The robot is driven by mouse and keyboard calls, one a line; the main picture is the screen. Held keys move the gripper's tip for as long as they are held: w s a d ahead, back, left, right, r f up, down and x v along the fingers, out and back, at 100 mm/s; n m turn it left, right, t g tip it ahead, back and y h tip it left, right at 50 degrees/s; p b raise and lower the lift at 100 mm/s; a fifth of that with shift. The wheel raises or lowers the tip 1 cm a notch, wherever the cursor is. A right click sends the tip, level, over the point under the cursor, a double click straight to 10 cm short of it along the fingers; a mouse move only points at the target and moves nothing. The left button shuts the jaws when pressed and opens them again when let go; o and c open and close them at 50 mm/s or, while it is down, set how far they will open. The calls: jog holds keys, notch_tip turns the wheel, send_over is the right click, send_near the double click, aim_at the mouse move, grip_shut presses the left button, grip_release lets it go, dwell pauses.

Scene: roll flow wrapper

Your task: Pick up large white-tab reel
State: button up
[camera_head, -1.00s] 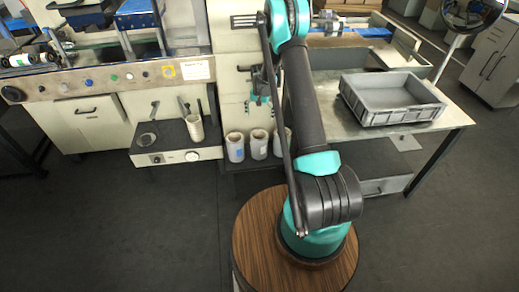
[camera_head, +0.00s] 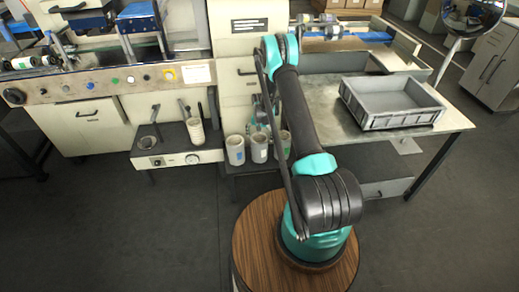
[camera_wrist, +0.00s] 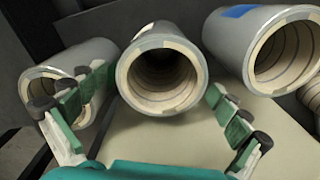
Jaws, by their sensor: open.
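Several pale grey reels stand beside the machine. In the head view, the left reel (camera_head: 235,150) bears a blue mark and the middle reel (camera_head: 259,150) stands beside it; the right reel (camera_head: 283,140) is partly behind my arm. In the wrist view, a middle reel (camera_wrist: 162,68) faces the camera with its hollow core showing. My gripper (camera_wrist: 158,90) is open and empty, its fingers spread either side of this reel's near end. Another reel (camera_wrist: 70,70) is partly behind the left finger. A reel with a blue tab (camera_wrist: 265,45) is at right.
A grey crate (camera_head: 390,102) sits on the metal table (camera_head: 455,118) at right. A small stand with a stack of cups (camera_head: 195,130) is left of the reels. In the wrist view neighbouring reels lie close to both fingers. The floor in front is clear.

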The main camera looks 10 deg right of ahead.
notch_tip(320, 180, down, 5)
jog(key=shift+a+r, duration=0.1)
jog(key=shift+c, duration=0.2)
jog(key=c, duration=1.4)
